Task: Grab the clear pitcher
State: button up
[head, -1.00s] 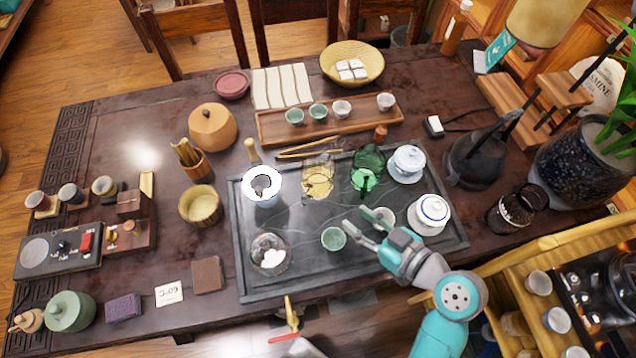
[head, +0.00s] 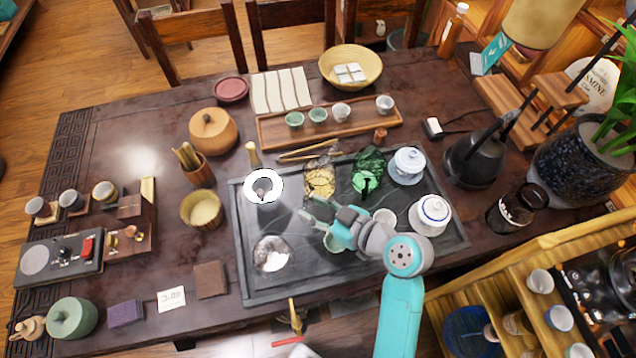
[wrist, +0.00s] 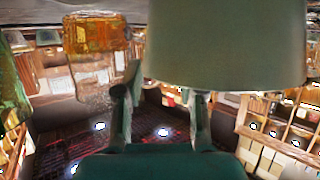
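The clear glass pitcher (head: 320,184) holds amber liquid and stands on the dark tea tray (head: 345,275), back of its middle. A clear amber-filled vessel, seemingly this pitcher (wrist: 97,33), shows at the upper left of the wrist view. My gripper (head: 310,209) is over the tray, just in front of the pitcher in the head view, apart from it. Its two fingers stand apart in the wrist view (wrist: 162,90), with nothing visibly held. A pale green cup (head: 332,243) is partly hidden beneath my gripper. A large grey-green surface (wrist: 225,45), perhaps this cup, fills the wrist view's top.
A green glass vessel (head: 368,178) stands right of the pitcher. A lidded white bowl (head: 408,165), a white jar (head: 431,213) and a small cup (head: 384,216) are further right. A white ring-shaped thing (head: 263,186) and a glass bowl (head: 272,256) are to the left.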

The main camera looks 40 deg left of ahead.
jog(key=shift+x, duration=1.05)
grip_shut()
jog(key=shift+r, duration=0.15)
